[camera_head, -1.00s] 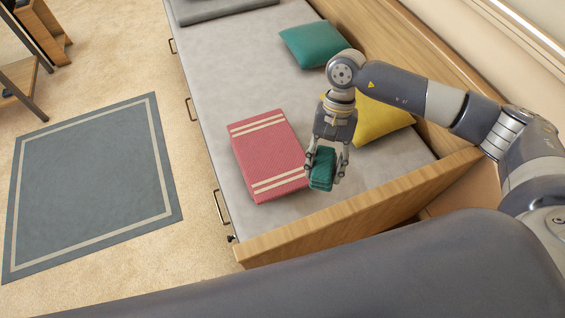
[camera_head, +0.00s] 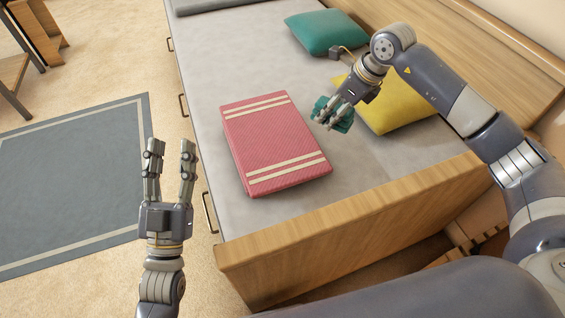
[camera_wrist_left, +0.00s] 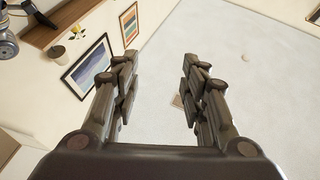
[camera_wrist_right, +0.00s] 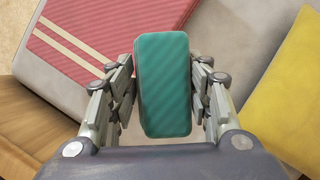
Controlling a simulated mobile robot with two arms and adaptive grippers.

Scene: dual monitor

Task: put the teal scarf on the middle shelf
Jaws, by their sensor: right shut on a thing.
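The teal scarf (camera_head: 333,114) is a small folded bundle held in my right gripper (camera_head: 325,116) above the grey bench cushion, between the red folded blanket and the yellow pillow. In the right wrist view the scarf (camera_wrist_right: 164,84) sits between both fingers, which are shut on its sides. My left gripper (camera_head: 170,160) is raised at the bench's left side, over the floor, fingers apart and empty. The left wrist view shows its open fingers (camera_wrist_left: 160,85) with nothing between them. No middle shelf is clearly recognisable in these views.
A red striped blanket (camera_head: 274,143) lies on the bench cushion (camera_head: 215,65). A yellow pillow (camera_head: 395,107) and a teal pillow (camera_head: 326,32) lie along the backrest. A wooden end panel (camera_head: 350,225) edges the bench. A blue-grey rug (camera_head: 65,185) lies on open floor.

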